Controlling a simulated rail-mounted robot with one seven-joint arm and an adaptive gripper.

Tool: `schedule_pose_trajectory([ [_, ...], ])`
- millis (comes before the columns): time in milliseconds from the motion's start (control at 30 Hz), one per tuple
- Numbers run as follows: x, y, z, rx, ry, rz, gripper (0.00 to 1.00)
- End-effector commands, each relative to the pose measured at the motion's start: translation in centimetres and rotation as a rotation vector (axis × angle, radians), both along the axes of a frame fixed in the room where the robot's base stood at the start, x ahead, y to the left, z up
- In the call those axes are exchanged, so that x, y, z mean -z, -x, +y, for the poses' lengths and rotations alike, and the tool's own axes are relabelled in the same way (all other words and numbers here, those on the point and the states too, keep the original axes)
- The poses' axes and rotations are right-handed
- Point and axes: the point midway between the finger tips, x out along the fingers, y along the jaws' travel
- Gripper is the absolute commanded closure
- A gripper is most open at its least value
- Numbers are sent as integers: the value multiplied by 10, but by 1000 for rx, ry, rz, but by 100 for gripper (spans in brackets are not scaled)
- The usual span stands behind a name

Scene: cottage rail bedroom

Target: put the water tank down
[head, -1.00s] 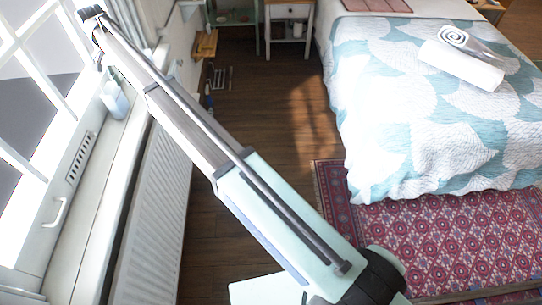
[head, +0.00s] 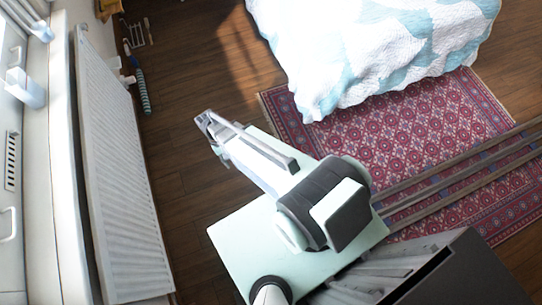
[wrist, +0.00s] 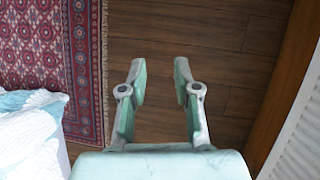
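A translucent pale-blue container (head: 25,88), which looks like the water tank, stands on the windowsill at the far left of the head view. It appears upright, and nothing holds it. My gripper (head: 205,122) is well to its right in the head view, low over the wooden floor between the radiator and the rug. In the wrist view my gripper (wrist: 159,66) has its two fingers spread apart, with only bare floorboards between them. The tank does not show in the wrist view.
A white radiator (head: 118,170) runs below the sill (head: 62,180). A teal cylinder (head: 143,92) and a small rack (head: 138,36) are on the floor beyond it. The bed (head: 370,45), red rug (head: 420,150) and floor rails (head: 455,170) lie right. Floor (head: 185,85) between is clear.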

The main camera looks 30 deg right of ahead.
Motion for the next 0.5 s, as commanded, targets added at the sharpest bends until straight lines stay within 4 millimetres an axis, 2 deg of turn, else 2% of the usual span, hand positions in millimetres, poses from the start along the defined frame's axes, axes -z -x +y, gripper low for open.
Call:
schedule_pose_trajectory([
  [33,1,43,-15,1,-6,29,69],
  [200,8,140,-44,-9,-38,97,69],
  [333,6,192,-55,-16,-61,133,69],
  [400,4,211,-57,-18,-71,147,69],
  [500,3,226,-60,-21,-78,158,69],
])
